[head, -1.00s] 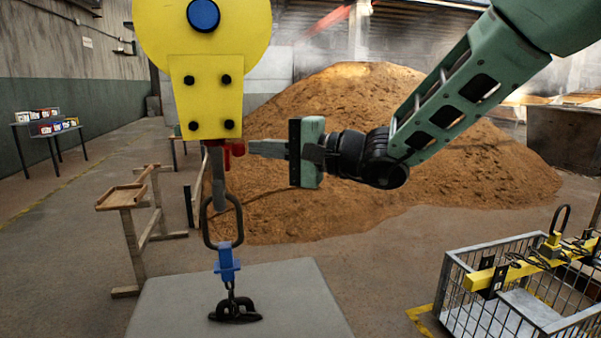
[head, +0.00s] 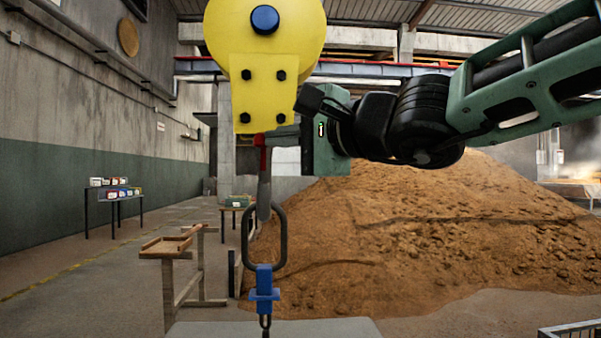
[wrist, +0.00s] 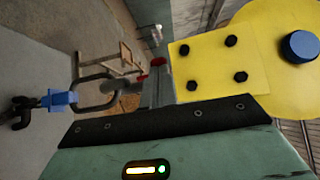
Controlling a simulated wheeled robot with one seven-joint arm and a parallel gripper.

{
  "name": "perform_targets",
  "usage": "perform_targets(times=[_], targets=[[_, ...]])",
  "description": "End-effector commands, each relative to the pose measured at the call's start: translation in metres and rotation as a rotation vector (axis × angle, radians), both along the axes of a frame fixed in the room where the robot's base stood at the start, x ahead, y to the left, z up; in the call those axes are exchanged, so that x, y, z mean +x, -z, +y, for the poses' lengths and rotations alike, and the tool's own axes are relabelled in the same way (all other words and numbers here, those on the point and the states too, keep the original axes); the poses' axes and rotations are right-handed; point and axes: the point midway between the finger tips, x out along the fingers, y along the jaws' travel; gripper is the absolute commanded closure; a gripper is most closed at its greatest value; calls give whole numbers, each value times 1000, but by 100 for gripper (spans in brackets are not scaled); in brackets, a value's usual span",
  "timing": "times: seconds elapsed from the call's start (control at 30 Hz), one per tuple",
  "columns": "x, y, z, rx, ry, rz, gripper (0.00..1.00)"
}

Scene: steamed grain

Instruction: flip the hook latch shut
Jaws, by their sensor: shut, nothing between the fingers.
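The yellow hook block (head: 264,95) hangs at upper centre in the head view, and shows at right in the wrist view (wrist: 215,66). Below it hangs the grey hook (head: 264,192). A small red part, apparently the latch (head: 261,152), sits at the hook's top; red also shows in the wrist view (wrist: 158,62). I cannot tell the latch's exact angle. My gripper (head: 278,136) is shut and empty, its tips at the right of the hook's top, close to the red part. Whether they touch is unclear. The black link (head: 281,237) hangs around the hook's lower end.
A blue connector (head: 264,283) hangs under the link, above a grey surface (head: 300,329). A wooden stand (head: 168,250) and a table with boxes (head: 112,196) are at left. A large grain heap (head: 450,235) fills the right background.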

Motion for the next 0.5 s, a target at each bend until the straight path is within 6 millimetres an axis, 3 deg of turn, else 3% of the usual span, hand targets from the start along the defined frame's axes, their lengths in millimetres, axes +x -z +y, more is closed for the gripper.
perform_targets(times=[0.03, 0.5], targets=[[-1, 6, 2, 1, 14, -3, 100], [-2, 0, 7, 0, 86, 0, 100]])
